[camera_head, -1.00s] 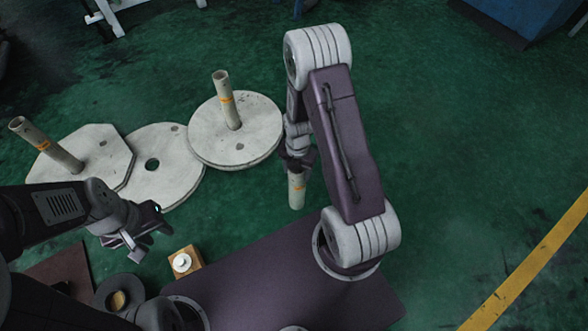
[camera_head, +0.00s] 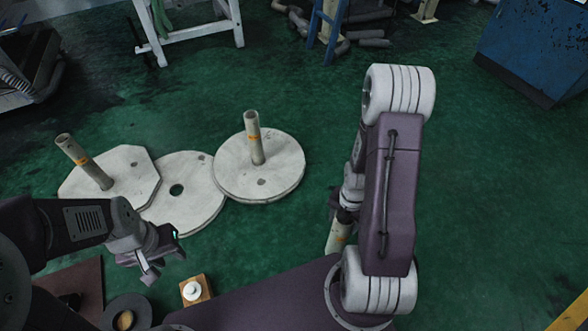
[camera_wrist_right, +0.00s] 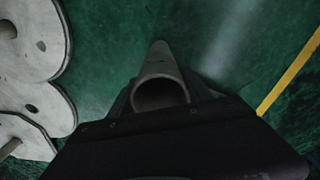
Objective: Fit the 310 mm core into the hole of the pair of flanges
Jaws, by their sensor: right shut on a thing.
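My right gripper (camera_head: 345,210) is shut on a pale hollow core (camera_head: 338,236) with an orange band, held low, slightly tilted and clear of the flanges. The right wrist view shows its open end (camera_wrist_right: 161,94); the jaws around it are partly hidden. To its left lie a round double-thick flange (camera_head: 285,165) with an upright core (camera_head: 254,138) at its middle, a round flange (camera_head: 200,215) with an empty centre hole, and an eight-sided flange (camera_head: 135,185) with a leaning core (camera_head: 86,162). My left gripper (camera_head: 160,266) looks open and empty. Core lengths cannot be told.
A wooden block with a white round piece (camera_head: 193,291) and a dark ring (camera_head: 127,313) lie near my base. A white stand (camera_head: 190,42), blue frame (camera_head: 327,30) and blue cabinet (camera_head: 535,45) are at the back. Green floor between the flanges and held core is clear.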

